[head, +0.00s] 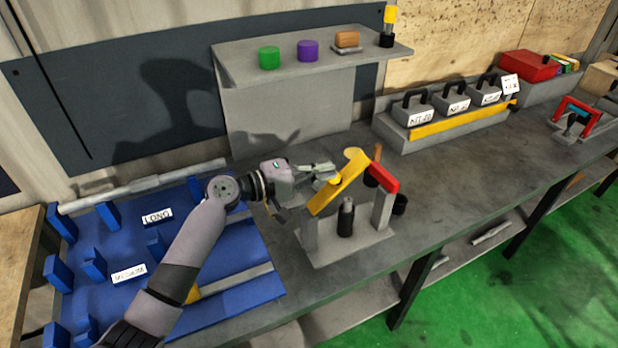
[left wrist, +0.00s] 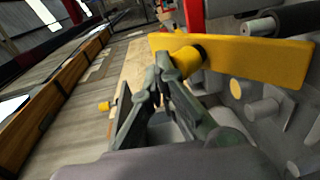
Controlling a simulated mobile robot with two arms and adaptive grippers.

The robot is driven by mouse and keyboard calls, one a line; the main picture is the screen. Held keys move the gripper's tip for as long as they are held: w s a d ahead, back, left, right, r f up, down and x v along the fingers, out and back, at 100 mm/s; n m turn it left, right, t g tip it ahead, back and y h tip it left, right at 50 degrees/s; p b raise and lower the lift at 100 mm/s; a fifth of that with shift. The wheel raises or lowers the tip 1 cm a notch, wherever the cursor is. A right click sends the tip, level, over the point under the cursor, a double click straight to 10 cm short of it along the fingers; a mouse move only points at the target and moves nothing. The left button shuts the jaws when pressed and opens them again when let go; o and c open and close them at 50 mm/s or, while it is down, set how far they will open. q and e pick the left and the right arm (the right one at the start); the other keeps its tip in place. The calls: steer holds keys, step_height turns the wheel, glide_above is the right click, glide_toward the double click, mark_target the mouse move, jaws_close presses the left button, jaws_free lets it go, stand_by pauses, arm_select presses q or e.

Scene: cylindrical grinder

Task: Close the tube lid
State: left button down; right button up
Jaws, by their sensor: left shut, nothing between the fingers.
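A grey fixture (head: 345,248) stands on the bench, with a yellow bar (head: 338,188) tilted up above it and a red piece (head: 383,177) on its right upright. The yellow bar looks like the lid, but I cannot be sure. A dark cylinder with a grey top (head: 346,218) stands upright inside the fixture. My left gripper (head: 330,173) is shut and empty beside the yellow bar's upper left side. My right gripper is out of view.
A blue rack (head: 215,262) with labelled slots lies left of the fixture. A grey shelf (head: 300,72) behind holds green and purple cylinders. A block tray with a yellow strip (head: 462,119) stands at the back right. Bare bench (head: 450,175) lies right of the fixture.

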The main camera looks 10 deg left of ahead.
mark_target(344, 175)
arm_select(q)
steer(key=shift+w+d+f, duration=0.3)
steer(key=shift+w+d, duration=0.1)
steer(key=shift+d, duration=0.2)
steer(key=shift+w+d+f, duration=0.25)
steer(key=shift+w+d, duration=0.15)
steer(key=shift+d, duration=0.2)
steer(key=shift+w+d+y, duration=0.25)
steer(key=shift+d+y, duration=0.05)
steer(key=shift+w+d+f+g+y+p, duration=0.15)
steer(key=shift+d+f+g+y+p, duration=0.15)
steer(key=shift+g, duration=0.1)
steer(key=shift+w+d+f, duration=0.15)
steer(key=shift+d+f, duration=0.1)
steer(key=shift+f, duration=0.1)
steer(key=shift+w+d+f+p, duration=0.25)
steer(key=shift+d+f+p, duration=0.05)
steer(key=shift+p, duration=0.45)
steer(key=shift+w+d+f+g+y+p, duration=0.15)
steer(key=shift+d+f+g+y+p, duration=0.1)
steer(key=shift+f+y, duration=0.15)
steer(key=shift+w+d+f+g+y+p, duration=0.1)
steer(key=shift+f+g+y+p, duration=0.1)
steer(key=shift+f+y, duration=0.15)
steer(key=shift+r, duration=0.1)
